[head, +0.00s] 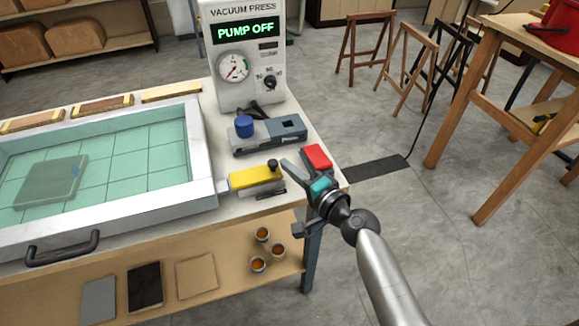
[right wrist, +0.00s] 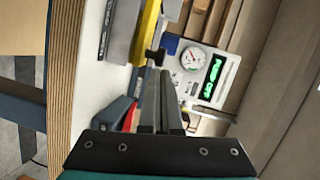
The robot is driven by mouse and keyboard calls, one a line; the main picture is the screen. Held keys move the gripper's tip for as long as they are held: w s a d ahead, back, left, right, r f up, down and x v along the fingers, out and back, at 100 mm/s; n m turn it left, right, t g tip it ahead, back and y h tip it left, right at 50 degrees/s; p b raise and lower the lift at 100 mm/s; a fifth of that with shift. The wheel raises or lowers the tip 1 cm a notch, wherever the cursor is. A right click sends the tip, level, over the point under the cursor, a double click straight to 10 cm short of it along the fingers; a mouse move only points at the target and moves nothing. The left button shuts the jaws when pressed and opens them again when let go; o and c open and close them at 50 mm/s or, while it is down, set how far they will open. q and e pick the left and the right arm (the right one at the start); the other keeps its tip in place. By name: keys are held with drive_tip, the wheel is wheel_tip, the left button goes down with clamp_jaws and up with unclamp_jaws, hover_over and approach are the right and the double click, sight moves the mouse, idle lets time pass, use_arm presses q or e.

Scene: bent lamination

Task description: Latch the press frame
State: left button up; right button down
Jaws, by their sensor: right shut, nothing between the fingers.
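The press frame (head: 205,165) is a pale rim around a green gridded bed, with a dark handle (head: 62,250) at its front. At its right side sits a yellow latch block (head: 255,178) with a black knob (head: 273,163) on top. The yellow block also shows in the right wrist view (right wrist: 147,32). My right gripper (head: 287,164) is shut and empty, its fingertips close to the right of the knob. In the right wrist view the fingertips (right wrist: 162,76) point towards the knob; contact cannot be told. My left gripper is not in view.
The vacuum press (head: 245,55) reads "PUMP OFF". A grey device (head: 285,130) with a blue knob and a red block (head: 317,157) stand near my right gripper. Several small cups sit on the lower shelf (head: 225,265).

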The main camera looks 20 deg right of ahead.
sight(256, 175)
drive_tip(key=shift+a, duration=0.15)
drive_tip(key=a, duration=0.4)
drive_tip(key=shift+p, duration=0.4)
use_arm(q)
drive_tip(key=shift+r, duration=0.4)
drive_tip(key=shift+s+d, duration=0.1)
